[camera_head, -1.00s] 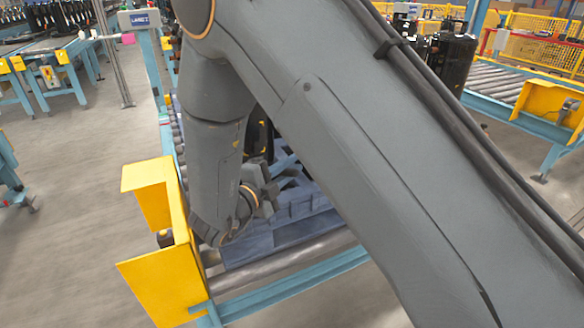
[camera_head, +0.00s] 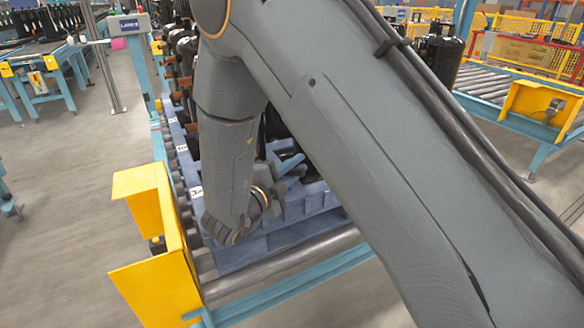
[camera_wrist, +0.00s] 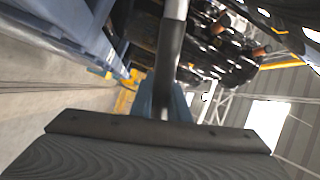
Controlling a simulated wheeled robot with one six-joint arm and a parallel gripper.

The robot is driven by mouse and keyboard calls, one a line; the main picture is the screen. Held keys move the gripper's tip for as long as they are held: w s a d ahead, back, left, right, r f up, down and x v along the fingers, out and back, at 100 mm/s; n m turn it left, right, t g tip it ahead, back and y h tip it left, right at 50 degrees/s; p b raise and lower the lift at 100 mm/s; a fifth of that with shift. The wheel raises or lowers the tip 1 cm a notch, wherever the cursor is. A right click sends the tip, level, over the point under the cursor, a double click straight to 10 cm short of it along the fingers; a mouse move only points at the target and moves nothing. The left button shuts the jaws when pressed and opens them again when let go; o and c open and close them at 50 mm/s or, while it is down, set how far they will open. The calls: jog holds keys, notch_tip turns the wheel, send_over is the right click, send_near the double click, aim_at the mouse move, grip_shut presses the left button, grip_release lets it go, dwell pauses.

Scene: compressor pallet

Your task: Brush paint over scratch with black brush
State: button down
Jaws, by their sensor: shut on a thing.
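In the wrist view my gripper (camera_wrist: 164,100) is shut on a thin upright stick, dark below and pale grey near the top edge. I take it for the black brush (camera_wrist: 168,62); its bristles cannot be made out. In the head view my gripper (camera_head: 284,184) is low beside my forearm, near the front end of the blue pallet (camera_head: 225,254). Black compressors (camera_head: 185,55) with copper-coloured stubs stand on the pallet, partly behind my arm. They also show blurred in the wrist view (camera_wrist: 222,65), beyond the stick. I cannot make out the scratch in either view.
A yellow guard (camera_head: 160,290) stands at the front left corner of the roller conveyor (camera_head: 280,270), close to my gripper. Another conveyor (camera_head: 500,82) with a yellow end plate is at the right. Open grey floor (camera_head: 70,210) lies at the left.

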jog(key=shift+w+d, duration=0.65)
jog(key=shift+d, duration=0.3)
jog(key=shift+a, duration=0.1)
jog(key=shift+s+a+p, duration=0.2)
jog(key=shift+s+a, duration=0.35)
jog(key=shift+a, duration=0.3)
jog(key=shift+s+a+p, duration=0.15)
jog(key=shift+s+a, duration=0.35)
jog(key=shift+a, duration=0.4)
jog(key=shift+s+a+p, duration=0.2)
jog(key=shift+s+a, duration=0.35)
jog(key=shift+a, duration=0.3)
jog(key=shift+r+p, duration=0.35)
jog(key=shift+r, duration=0.15)
jog(key=shift+w+d, duration=1.65)
jog(key=shift+d, duration=1.05)
jog(key=shift+s+a+p, duration=0.2)
jog(key=shift+s+a, duration=0.35)
jog(key=shift+a, duration=0.35)
jog(key=shift+s+a+p, duration=0.15)
jog(key=shift+s+a, duration=0.45)
jog(key=shift+a, duration=0.3)
jog(key=shift+s+a+p, duration=0.2)
jog(key=shift+s+a, duration=0.35)
jog(key=shift+a, duration=0.35)
